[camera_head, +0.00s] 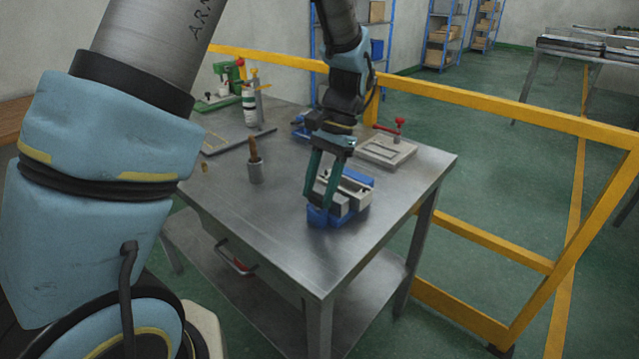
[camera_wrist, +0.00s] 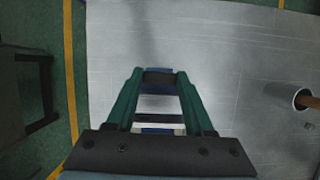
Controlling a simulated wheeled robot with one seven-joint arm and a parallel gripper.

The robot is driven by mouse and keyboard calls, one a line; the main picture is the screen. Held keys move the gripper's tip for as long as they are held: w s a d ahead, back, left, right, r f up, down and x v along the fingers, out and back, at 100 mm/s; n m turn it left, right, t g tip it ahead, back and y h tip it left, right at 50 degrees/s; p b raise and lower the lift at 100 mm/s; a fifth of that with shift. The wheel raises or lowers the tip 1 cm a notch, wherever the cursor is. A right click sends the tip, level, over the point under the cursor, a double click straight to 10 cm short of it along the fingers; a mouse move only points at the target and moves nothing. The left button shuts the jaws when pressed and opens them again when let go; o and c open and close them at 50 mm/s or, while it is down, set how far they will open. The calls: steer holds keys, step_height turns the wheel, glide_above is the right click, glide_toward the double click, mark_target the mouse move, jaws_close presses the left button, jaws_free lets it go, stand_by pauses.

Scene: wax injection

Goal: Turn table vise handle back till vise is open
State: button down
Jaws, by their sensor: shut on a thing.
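The table vise (camera_head: 357,186) sits on the metal table, with a blue base and grey jaws. My gripper (camera_head: 319,199) reaches down over its near left end, its green fingers standing apart on either side of a part there. In the wrist view my gripper (camera_wrist: 160,76) has a dark piece of the vise (camera_wrist: 160,117) with blue beyond it between its fingertips. The fingers are shut on this part at the handle end. The handle's own shape is mostly hidden by the fingers. A pale strip of the vise shows between the fingers, but I cannot tell the jaw gap.
A grey block with a red clamp (camera_head: 386,151) lies behind the vise. A cup with a brown handle (camera_head: 255,166) stands to its left. A bottle (camera_head: 249,105) and green press (camera_head: 220,88) are at the back. A yellow rail (camera_head: 470,103) runs behind. The table front (camera_head: 300,255) is clear.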

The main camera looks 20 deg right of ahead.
steer(key=shift+n, duration=0.3)
steer(key=shift+c, duration=1.4)
jaws_free()
steer(key=b+v, duration=0.1)
steer(key=v, duration=0.9)
steer(key=shift+w+r+b, duration=0.25)
steer(key=shift+r+b, duration=0.15)
steer(key=shift+d, duration=0.1)
